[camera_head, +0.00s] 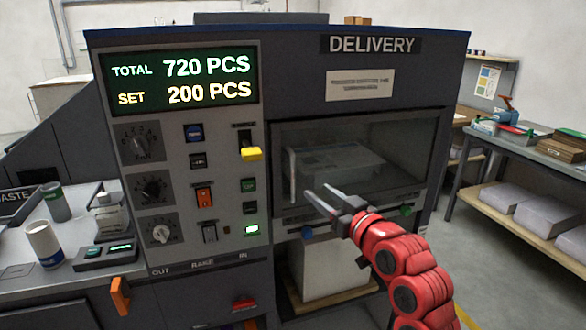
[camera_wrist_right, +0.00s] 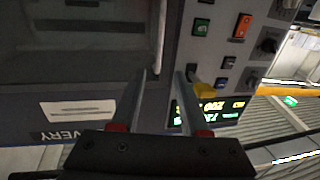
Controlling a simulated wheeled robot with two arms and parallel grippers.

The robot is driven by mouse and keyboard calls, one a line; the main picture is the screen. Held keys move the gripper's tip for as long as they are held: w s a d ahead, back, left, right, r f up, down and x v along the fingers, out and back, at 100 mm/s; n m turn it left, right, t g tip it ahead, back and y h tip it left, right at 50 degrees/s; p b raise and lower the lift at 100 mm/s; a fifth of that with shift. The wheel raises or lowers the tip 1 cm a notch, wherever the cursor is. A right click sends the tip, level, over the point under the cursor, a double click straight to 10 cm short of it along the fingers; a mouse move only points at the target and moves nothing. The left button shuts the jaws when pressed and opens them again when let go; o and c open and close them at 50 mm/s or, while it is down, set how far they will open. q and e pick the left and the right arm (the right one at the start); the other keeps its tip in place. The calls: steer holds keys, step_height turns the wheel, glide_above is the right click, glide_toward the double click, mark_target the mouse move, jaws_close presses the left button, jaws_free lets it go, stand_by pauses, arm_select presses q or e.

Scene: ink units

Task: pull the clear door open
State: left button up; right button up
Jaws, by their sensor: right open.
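The clear door (camera_head: 395,150) is a see-through panel on the front of the dark delivery machine, and it looks shut. Its handle (camera_head: 292,175) is a pale upright bar at the door's left edge. My right gripper (camera_head: 315,190) is open and empty in front of the door, its fingertips just right of the handle in the head view. In the right wrist view the fingers (camera_wrist_right: 160,73) are parted, and the handle (camera_wrist_right: 161,35) shows beyond the gap between them. I see no contact with it. My left gripper is not in view.
Left of the door is a control panel (camera_head: 172,204) with dials, switches and a lit display (camera_head: 180,82). A counter with a white cup (camera_head: 44,244) is at left. A workbench (camera_head: 500,145) stands at right. Paper (camera_head: 325,265) is stacked below the door.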

mark_target(294, 172)
steer(key=p+x, duration=0.2)
steer(key=x, duration=1.1)
steer(key=shift+w, duration=0.15)
jaws_close()
steer(key=shift+f, duration=0.1)
stand_by(0.8)
